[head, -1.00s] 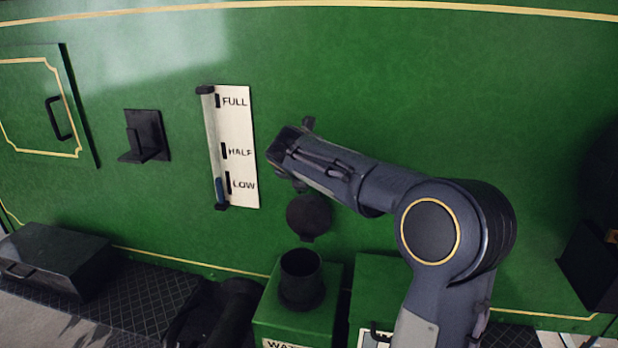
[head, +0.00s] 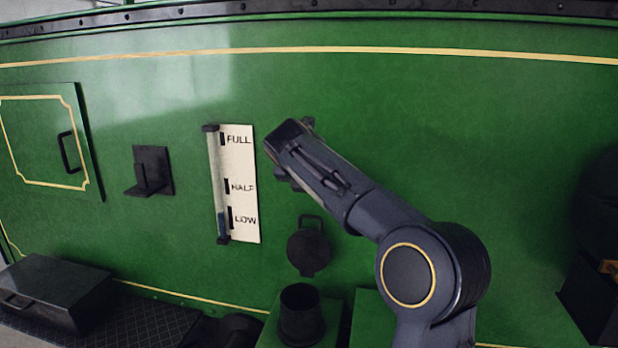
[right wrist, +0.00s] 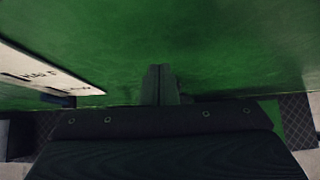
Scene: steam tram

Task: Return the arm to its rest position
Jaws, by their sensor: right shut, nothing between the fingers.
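My right arm reaches up from the lower right in the head view. Its gripper (head: 292,160) is in front of the green tram side (head: 460,130), just right of the water gauge. In the right wrist view the fingers (right wrist: 160,84) are together, with nothing between them. The gauge plate (head: 241,185) carries the marks FULL, HALF and LOW; a glass tube runs along its left edge, with dark blue at the bottom. The plate also shows at the left of the right wrist view (right wrist: 50,68). My left gripper is not in view.
Below the gripper are a round black lid (head: 309,252) with a handle and a black filler neck (head: 300,315). A black bracket (head: 150,172) and a panel door (head: 45,140) are at left. A dark box (head: 55,290) stands at lower left. The upper right side is clear.

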